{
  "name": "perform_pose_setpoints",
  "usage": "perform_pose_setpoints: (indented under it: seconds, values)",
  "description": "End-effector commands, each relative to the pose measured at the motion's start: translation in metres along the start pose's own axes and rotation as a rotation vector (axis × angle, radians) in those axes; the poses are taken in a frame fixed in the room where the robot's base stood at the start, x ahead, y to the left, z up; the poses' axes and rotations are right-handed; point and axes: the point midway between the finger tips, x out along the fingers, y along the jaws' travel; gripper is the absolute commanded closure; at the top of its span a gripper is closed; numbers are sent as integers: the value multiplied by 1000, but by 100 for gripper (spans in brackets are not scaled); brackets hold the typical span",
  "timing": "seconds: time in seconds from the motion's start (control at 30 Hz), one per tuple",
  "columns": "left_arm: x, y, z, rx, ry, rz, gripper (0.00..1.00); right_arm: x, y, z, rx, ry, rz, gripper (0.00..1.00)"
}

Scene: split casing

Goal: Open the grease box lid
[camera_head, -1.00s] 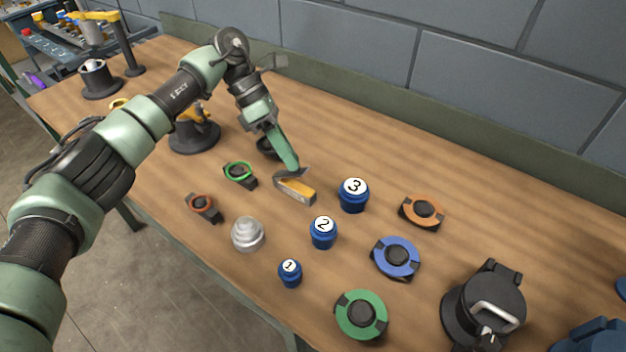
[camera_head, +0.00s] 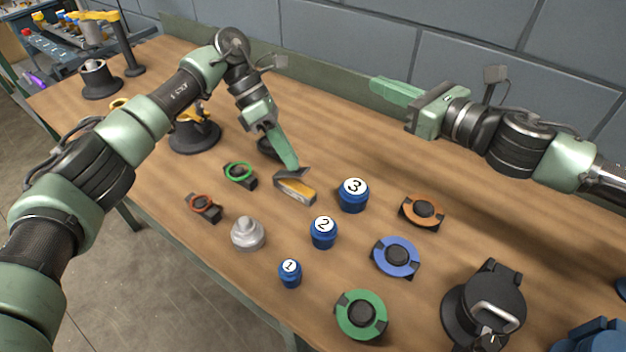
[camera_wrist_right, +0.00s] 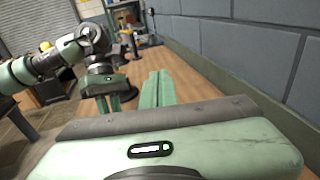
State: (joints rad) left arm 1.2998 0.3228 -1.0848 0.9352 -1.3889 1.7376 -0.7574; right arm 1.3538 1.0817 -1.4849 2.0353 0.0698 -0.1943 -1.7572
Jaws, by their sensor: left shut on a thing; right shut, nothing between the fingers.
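The grease box seems to be the black round pot (camera_head: 462,318) at the lower right of the head view. Its black lid (camera_head: 494,285) has a metal handle (camera_head: 495,315) and a hinge block at its far edge, and it looks closed. My left gripper (camera_head: 292,167) points down and is shut on a grey-and-yellow piece (camera_head: 296,189) at the table's middle. My right gripper (camera_head: 376,86) is shut and empty, above the table's back edge and well away from the pot. Its fingers (camera_wrist_right: 157,88) also show together in the right wrist view.
Blue numbered jars (camera_head: 323,232) stand in the middle. Green, blue (camera_head: 381,262) and orange ringed parts lie between them and the pot. A silver stepped part (camera_head: 248,235) and small ringed parts are on the left. A grey block wall (camera_head: 350,70) runs behind the table.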

Motion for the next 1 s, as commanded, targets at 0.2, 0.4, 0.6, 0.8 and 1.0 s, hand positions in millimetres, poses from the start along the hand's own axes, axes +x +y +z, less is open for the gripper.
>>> perform_pose_setpoints:
  seconds: [0.2, 0.4, 0.6, 0.8, 1.0]
  values:
    - [0, 1, 0, -1, 0, 2, 100, -17, 78, -115, -39, 220, 149, 100]
    - [0, 1, 0, -1, 0, 2, 100, -29, 107, -152, -56, 291, 211, 100]
    - [0, 0, 0, -1, -1, 1, 100, -8, 115, -162, -57, 295, 219, 100]
    - [0, 0, 0, -1, 0, 1, 100, 28, 122, -172, -58, 294, 217, 100]
    - [0, 0, 0, -1, 0, 2, 100, 53, 126, -180, -59, 294, 214, 100]
